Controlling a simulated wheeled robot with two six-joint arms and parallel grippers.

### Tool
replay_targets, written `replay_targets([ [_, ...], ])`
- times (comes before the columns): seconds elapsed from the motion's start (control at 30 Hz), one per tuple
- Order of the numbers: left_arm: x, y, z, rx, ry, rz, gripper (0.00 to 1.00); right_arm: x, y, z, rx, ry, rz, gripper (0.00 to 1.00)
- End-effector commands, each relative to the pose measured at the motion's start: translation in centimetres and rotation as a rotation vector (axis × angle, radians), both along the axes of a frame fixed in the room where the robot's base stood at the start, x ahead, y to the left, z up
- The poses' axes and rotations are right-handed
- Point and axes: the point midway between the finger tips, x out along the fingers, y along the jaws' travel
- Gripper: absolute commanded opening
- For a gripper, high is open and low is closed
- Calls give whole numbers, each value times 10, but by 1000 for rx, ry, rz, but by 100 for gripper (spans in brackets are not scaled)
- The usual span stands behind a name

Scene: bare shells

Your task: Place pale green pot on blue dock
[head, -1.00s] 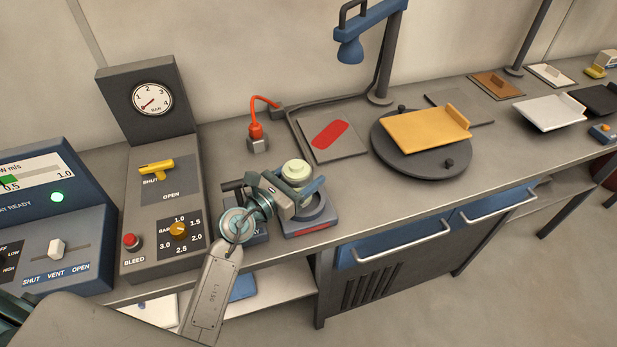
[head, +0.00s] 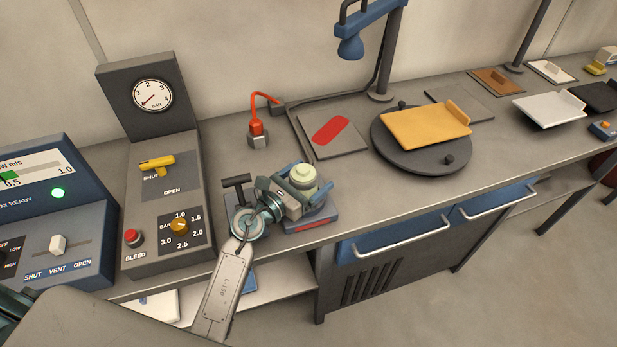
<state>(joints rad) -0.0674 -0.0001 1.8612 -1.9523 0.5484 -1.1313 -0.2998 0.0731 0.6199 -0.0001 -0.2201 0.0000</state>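The pale green pot (head: 302,176) is a small round pot with a lighter top, in the head view. My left gripper (head: 304,182) has its blue fingers on either side of it and appears shut on it. The pot is over the dock in the picture. The gripper hides the pot's lower part and much of the dock, so I cannot tell whether the pot touches it. My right gripper is not in view.
A dark T-shaped handle (head: 237,181) stands just left of my gripper. The gauge console (head: 190,205) is further left. A red-capped plug (head: 257,134) and a pad with a red patch (head: 331,133) lie behind. A round turntable (head: 422,162) bears an orange tray (head: 426,129). Bench between dock and turntable is clear.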

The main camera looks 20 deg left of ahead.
Motion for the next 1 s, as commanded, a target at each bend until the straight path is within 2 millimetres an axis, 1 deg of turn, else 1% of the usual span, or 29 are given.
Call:
replay_targets([
  [0.23, 0, 0, 1, 0, 0, 0, 84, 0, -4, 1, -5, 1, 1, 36],
  [0.33, 0, 0, 5, 0, 0, 0, 84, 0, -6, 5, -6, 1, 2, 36],
  [0.37, -2, 1, 3, 0, 1, 0, 84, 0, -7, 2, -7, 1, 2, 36],
  [0.47, -15, 9, 0, 3, -1, 0, 84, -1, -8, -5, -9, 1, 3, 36],
  [0.7, -63, 34, -2, 5, 2, -2, 84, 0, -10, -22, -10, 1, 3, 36],
  [0.8, -80, 44, -1, 4, 1, -2, 84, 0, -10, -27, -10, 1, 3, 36],
  [0.9, -92, 51, 0, 4, 0, -1, 84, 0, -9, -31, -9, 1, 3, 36],
  [1.0, -100, 55, 1, 1, 0, -1, 84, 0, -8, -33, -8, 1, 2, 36],
])
